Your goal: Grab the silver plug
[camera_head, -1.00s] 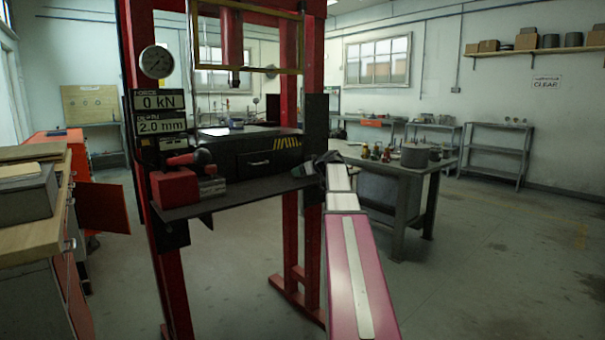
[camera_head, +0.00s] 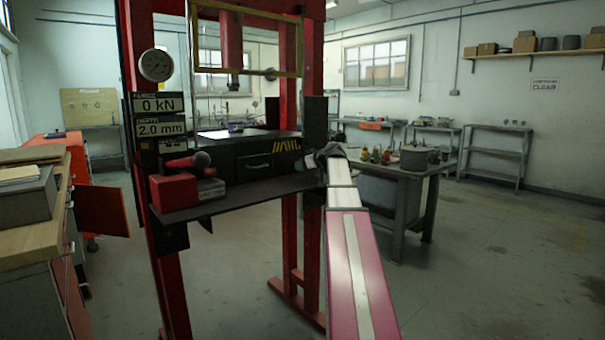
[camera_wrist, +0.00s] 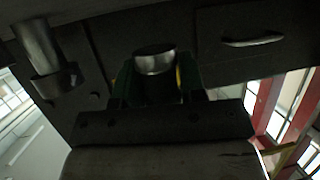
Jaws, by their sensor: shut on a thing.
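The silver plug (camera_wrist: 155,60) shows in the wrist view as a short, shiny round piece between the two dark fingers. My gripper (camera_wrist: 156,84) is shut on it, and the fingers cover its lower part. In the head view my gripper is mostly hidden behind my own wrist, at the right end of the press's dark shelf. The plug cannot be made out in the head view.
A red press frame (camera_head: 312,60) stands ahead, with a black drawer unit (camera_head: 268,160) and a red tool (camera_head: 175,188) on its shelf. A metal cylinder (camera_wrist: 48,62) shows at upper left in the wrist view. A cluttered workbench (camera_head: 432,172) stands right; floor beyond is clear.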

